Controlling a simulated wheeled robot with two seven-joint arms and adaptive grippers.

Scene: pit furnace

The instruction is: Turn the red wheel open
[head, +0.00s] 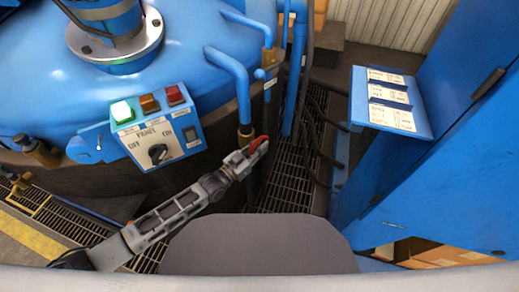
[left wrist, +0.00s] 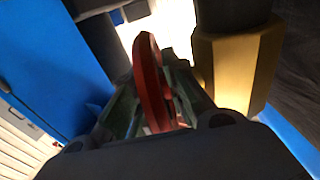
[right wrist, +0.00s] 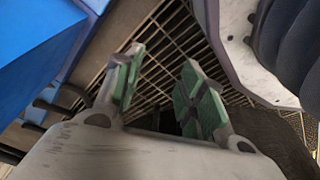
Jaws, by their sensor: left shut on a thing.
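The red wheel (head: 260,144) shows small in the head view, by the brass fitting at the foot of a blue pipe. My left gripper (head: 247,157) reaches it from the lower left. In the left wrist view the red wheel (left wrist: 151,80) stands edge-on between the two green-padded fingers of my left gripper (left wrist: 155,100), which is shut on it. Part of the wheel is hidden by the fingers. My right gripper (right wrist: 158,92) shows in the right wrist view with its fingers apart and nothing between them, above a floor grating.
A blue furnace vessel (head: 190,60) with a control panel (head: 157,130) stands at the left. Blue pipes (head: 243,85) and dark cables (head: 310,110) run close to the wheel. A blue cabinet (head: 430,170) with a labelled shelf (head: 390,100) is at the right. The brass fitting (left wrist: 232,60) sits right beside my left fingers.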

